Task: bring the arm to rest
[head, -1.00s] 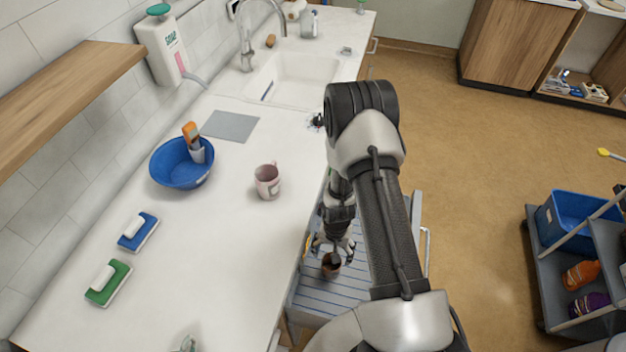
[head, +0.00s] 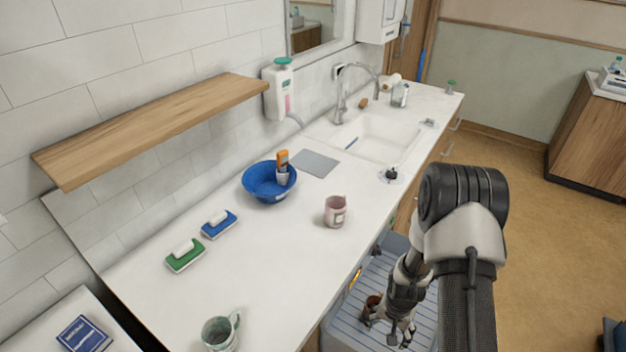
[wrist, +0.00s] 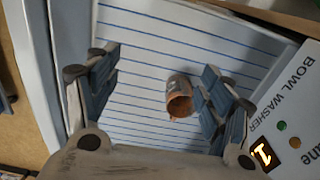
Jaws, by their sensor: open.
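My gripper (head: 388,328) is low over the blue-striped rack (head: 352,332) of the bowl washer, beside the counter. In the wrist view its two fingers (wrist: 160,75) are spread wide with nothing gripped. A brown-orange cup (wrist: 179,97) is on the rack between the fingers, closer to the right one, with its mouth facing the camera. I cannot tell whether the fingers touch it. The cup also shows in the head view (head: 372,307), partly hidden by my gripper.
The counter (head: 270,285) edge runs close along the left of my arm. On it stand a pink mug (head: 336,211), a blue bowl (head: 268,183) and a grey-green mug (head: 219,334). The washer's labelled panel (wrist: 285,105) is right of the gripper in the wrist view. Open floor (head: 545,240) lies right.

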